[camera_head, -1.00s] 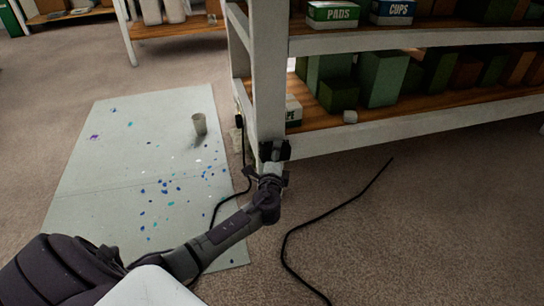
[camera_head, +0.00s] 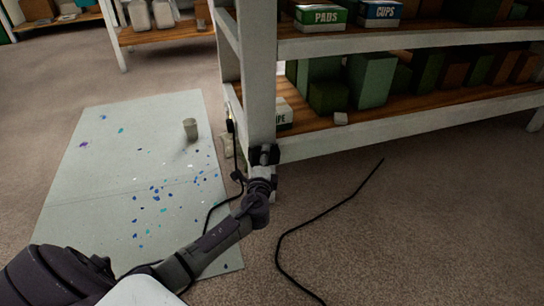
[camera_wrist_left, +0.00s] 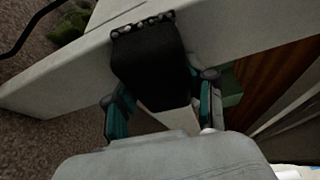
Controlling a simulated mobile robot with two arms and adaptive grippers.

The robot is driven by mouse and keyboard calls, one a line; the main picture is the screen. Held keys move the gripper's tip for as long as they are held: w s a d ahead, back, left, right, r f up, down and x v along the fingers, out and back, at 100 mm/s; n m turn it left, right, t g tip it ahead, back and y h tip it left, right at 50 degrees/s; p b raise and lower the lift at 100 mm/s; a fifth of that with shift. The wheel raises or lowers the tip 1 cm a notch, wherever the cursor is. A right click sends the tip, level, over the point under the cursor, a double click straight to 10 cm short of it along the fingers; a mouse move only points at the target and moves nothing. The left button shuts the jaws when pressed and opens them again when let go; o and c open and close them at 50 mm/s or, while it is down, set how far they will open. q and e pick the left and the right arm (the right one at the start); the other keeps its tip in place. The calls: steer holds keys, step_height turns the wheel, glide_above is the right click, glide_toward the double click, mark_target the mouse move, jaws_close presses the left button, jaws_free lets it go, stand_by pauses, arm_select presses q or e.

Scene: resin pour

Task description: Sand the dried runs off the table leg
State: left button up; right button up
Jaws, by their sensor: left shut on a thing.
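The white table leg (camera_head: 261,90) stands at the near corner of the shelved table in the head view. My left gripper (camera_head: 263,160) is low at this leg, in front of its lower part. In the left wrist view, the gripper (camera_wrist_left: 160,95) is shut on a dark block (camera_wrist_left: 148,62), with teal-lined fingers on both sides. The block lies over a white beam (camera_wrist_left: 55,80) of the table; whether it touches cannot be told. I cannot make out any dried runs, and the gripper hides the leg's lower end. My right gripper is not in view.
A black cable (camera_head: 312,228) curves over the carpet at right. The lower shelf (camera_head: 395,118) holds boxes. The carpet at right is otherwise open.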

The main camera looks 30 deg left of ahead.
arm_select(q)
steer(key=shift+s+a+r, duration=0.1)
steer(key=shift+s+a, duration=0.05)
steer(key=shift+a, duration=0.4)
steer(key=shift+s+d, duration=0.15)
steer(key=shift+s+d+p, duration=0.3)
steer(key=shift+s+d, duration=0.6)
steer(key=shift+d, duration=0.25)
steer(key=shift+s+d+p, duration=0.3)
steer(key=shift+s+d, duration=0.6)
steer(key=shift+d, duration=0.25)
steer(key=shift+d, duration=0.1)
steer(key=shift+s+d, duration=0.95)
steer(key=shift+d, duration=0.15)
